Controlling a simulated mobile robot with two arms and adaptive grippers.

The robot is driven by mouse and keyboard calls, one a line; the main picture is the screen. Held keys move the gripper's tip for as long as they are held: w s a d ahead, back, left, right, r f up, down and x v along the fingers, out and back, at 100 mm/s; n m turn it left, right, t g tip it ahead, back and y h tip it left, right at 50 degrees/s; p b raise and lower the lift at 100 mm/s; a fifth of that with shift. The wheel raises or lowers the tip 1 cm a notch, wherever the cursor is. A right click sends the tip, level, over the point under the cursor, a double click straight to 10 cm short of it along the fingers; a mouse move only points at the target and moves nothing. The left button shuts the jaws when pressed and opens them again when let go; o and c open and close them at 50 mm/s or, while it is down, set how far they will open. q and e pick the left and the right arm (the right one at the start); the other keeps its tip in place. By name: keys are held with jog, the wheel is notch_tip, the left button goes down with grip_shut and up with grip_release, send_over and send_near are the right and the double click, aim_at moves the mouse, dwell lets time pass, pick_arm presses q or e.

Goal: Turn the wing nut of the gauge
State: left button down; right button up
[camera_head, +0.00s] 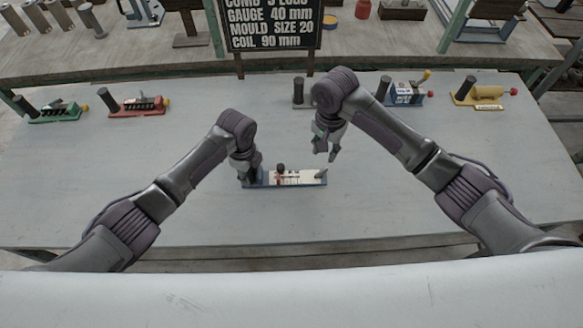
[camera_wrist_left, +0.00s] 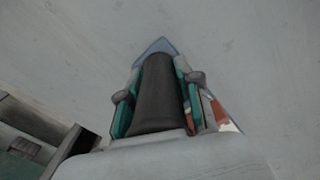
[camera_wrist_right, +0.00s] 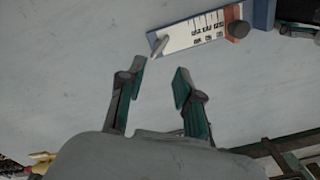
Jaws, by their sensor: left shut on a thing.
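The gauge (camera_head: 300,179) lies on the table in front of me, with a blue base, a white scale plate and a red slider. A dark knob (camera_head: 281,168) stands on the slider; it also shows in the right wrist view (camera_wrist_right: 238,29). I cannot make out wings on it. A grey upright piece (camera_wrist_right: 158,45) is at the scale's other end. My left gripper (camera_head: 248,178) is shut on the black handle (camera_wrist_left: 158,95) at the gauge's left end. My right gripper (camera_head: 325,152) is open and empty, above and behind the gauge's right end, apart from it.
A dark sign (camera_head: 271,22) stands behind the table. The table around the gauge is clear.

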aim_at(318, 173)
jog(key=f+n, duration=0.3)
jog(key=n, duration=0.7)
jog(key=f+n, duration=0.3)
jog(key=n, duration=0.8)
jog(key=a+f+n, duration=0.1)
jog(key=f+n, duration=0.3)
jog(key=n, duration=0.7)
jog(key=shift+s, duration=0.35)
jog(key=shift+r, duration=0.1)
jog(key=shift+c, duration=0.3)
grip_shut()
